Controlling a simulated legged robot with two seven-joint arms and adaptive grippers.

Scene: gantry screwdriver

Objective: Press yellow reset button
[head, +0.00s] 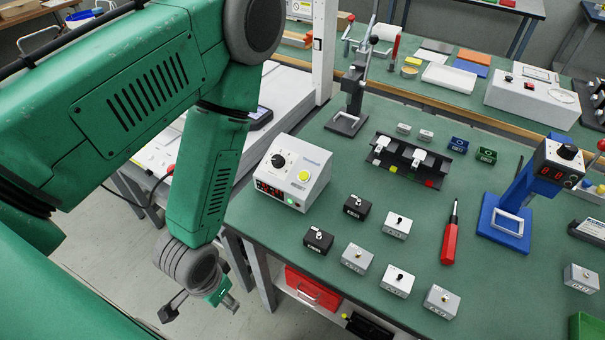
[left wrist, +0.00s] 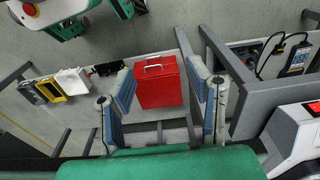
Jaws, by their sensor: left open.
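A round yellow button (head: 304,176) sits on the sloped top of a white control box (head: 312,158) at the left edge of the green table. The box also has a black knob, a red display and a small green light. My left gripper (head: 200,305) hangs low in front of the table's left side, apart from the box and below the tabletop. In the left wrist view its blue-padded fingers (left wrist: 160,88) are spread and empty. A red toolbox (left wrist: 160,82) shows beyond them, on a lower shelf. My right gripper is not in view.
Several small black and grey switch boxes (head: 357,207) stand right of the control box. A red screwdriver (head: 450,235) lies farther right, near a blue stand (head: 508,205). A black stand (head: 348,105) rises behind the control box. The table edge lies between my gripper and the button.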

